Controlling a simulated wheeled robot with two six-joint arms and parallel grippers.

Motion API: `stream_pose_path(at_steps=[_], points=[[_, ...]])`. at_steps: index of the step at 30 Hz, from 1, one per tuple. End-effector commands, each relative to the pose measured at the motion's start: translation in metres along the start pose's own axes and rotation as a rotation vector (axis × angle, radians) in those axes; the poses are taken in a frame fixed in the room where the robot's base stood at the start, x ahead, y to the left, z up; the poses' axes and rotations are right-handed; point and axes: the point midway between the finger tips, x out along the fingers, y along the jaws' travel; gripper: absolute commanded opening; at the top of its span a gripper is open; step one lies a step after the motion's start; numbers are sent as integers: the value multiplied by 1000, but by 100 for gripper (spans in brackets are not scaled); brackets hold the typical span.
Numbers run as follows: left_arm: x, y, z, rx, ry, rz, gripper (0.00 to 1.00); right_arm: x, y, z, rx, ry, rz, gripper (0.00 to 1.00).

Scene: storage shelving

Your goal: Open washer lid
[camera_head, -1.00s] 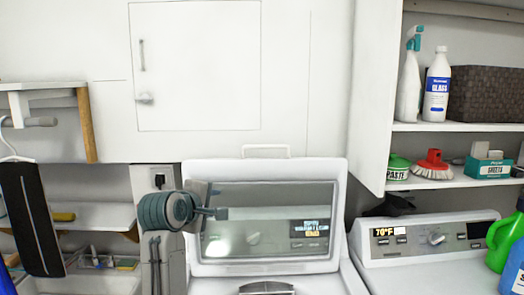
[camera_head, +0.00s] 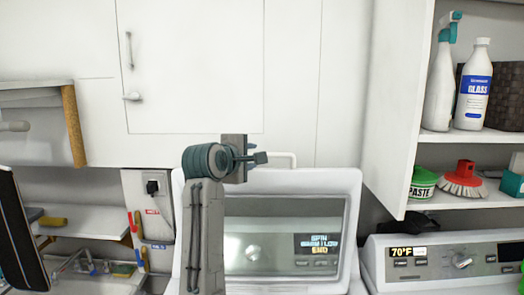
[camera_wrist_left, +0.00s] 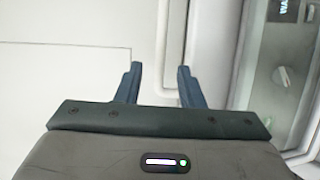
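The washer lid (camera_head: 356,200) is a white frame around a clear window, with a handle (camera_head: 285,160) on its top edge. It stands upright, and the control panel (camera_head: 318,243) shows through its window. My left gripper (camera_head: 262,158) is by the lid's top edge, left of the handle, and overlaps it in the head view. The lid's frame and window (camera_wrist_left: 268,85) are at the right there, with a knob behind the glass. My right gripper is not in view.
White cabinets (camera_head: 195,60) fill the wall behind. An open shelf (camera_head: 470,142) with bottles and a brush is at the right, above a second machine (camera_head: 430,265). A low shelf (camera_head: 95,222) and a dark hanging item (camera_head: 18,235) are at the left.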

Motion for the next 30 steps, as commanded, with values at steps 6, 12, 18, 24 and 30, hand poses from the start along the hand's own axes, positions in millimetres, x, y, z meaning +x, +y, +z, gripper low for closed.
stream_pose_path(at_steps=[6, 12, 18, 24, 30], points=[[42, 3, 0, 0, 0, -6, 35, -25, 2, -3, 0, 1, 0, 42], [66, 2, 0, 1, 0, -3, 35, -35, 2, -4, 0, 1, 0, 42], [74, 0, 0, 1, 1, -1, 35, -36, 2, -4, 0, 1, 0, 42], [74, 0, 0, 1, 1, -1, 35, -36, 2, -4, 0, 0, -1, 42], [74, 0, 0, 1, 1, -1, 0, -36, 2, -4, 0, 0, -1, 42]])
